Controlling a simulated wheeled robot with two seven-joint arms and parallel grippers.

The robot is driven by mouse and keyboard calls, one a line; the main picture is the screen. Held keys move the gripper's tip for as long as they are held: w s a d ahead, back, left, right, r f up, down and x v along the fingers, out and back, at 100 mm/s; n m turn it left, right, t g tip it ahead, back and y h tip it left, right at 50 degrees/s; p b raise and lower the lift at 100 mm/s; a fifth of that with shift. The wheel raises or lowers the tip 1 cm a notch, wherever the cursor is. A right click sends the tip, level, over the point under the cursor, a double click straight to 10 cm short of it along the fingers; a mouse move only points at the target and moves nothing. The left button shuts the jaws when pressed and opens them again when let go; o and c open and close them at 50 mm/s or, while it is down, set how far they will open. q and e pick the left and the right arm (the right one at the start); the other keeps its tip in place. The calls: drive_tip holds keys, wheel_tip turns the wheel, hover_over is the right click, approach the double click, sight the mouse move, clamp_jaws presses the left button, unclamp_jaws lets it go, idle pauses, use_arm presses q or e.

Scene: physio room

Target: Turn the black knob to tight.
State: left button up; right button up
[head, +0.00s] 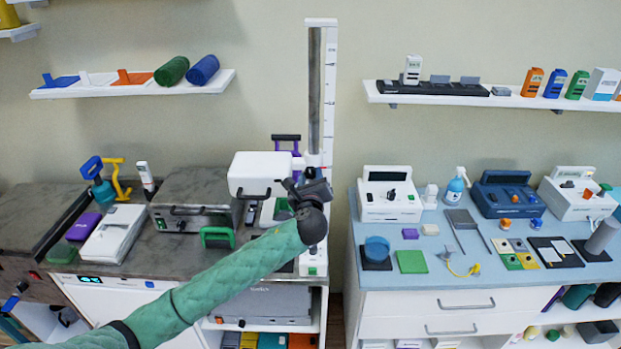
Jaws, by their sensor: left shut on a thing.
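A tall post (315,80) with a white scale (330,90) stands at the back, between the two counters. A white carriage (317,159) sits low on it. My left gripper (313,180) is in front of the post, just below the carriage, its dark jaws shut on the black knob there. The jaws and wrist cover the knob, so its outline and turn angle cannot be made out. No tight mark can be read. My green-sleeved left arm reaches up to it from the bottom left. My right gripper is not in view.
A white box (260,172) is close left of the gripper, above the grey counter (182,258). A green handle (217,237) stands below it. The blue counter (440,273) on the right holds a white device (389,194) and several small items. Wall shelves (135,86) hang above.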

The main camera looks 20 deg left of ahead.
use_arm(q)
drive_tip(key=shift+f+m, duration=0.2)
drive_tip(key=shift+m, duration=1)
drive_tip(key=o, duration=1)
